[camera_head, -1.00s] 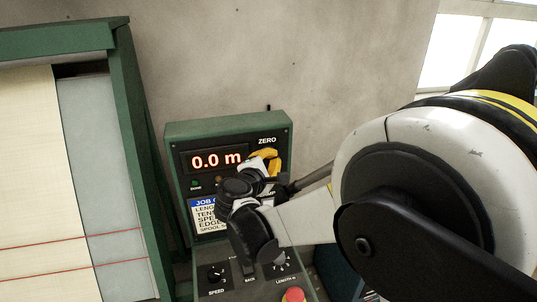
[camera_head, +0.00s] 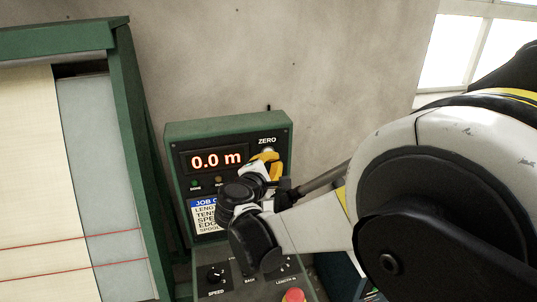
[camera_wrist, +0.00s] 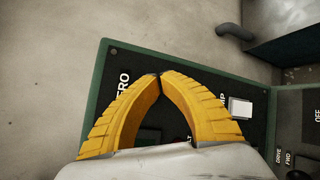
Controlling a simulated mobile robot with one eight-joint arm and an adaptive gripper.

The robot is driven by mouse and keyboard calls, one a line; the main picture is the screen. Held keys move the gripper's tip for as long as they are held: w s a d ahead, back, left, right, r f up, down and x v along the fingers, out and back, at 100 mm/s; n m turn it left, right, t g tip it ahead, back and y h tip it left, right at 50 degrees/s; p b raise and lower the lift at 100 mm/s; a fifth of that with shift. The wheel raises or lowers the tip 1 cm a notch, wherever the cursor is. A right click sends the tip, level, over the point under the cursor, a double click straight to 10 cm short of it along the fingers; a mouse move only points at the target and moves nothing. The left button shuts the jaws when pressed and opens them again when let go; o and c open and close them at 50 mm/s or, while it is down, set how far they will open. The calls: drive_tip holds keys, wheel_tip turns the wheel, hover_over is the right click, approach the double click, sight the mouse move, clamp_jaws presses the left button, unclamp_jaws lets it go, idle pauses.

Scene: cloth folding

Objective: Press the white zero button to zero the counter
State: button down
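The counter's display (camera_head: 216,159) reads 0.0 m in red on the green-framed panel. The ZERO label (camera_head: 267,141) is at the panel's upper right; part of it shows in the wrist view (camera_wrist: 123,85). A small pale patch under that label in the head view (camera_head: 268,150) looks like the zero button, mostly hidden by my fingers. My gripper (camera_head: 262,158) is in front of the panel just below the label. In the wrist view its yellow fingertips (camera_wrist: 159,75) come together with nothing seen between them. I cannot tell whether they touch the button.
Another white button (camera_wrist: 240,107) is on the panel, right of my fingers in the wrist view. Below the display are a job card (camera_head: 206,215), a speed knob (camera_head: 217,274) and a red button (camera_head: 293,295). A green-framed cloth table (camera_head: 125,120) stands left.

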drive_tip(key=shift+s+d, duration=0.25)
drive_tip(key=shift+s, duration=0.55)
drive_tip(key=shift+s+d, duration=0.2)
drive_tip(key=shift+s, duration=0.6)
drive_tip(key=shift+s+d, duration=0.25)
drive_tip(key=shift+s, duration=0.55)
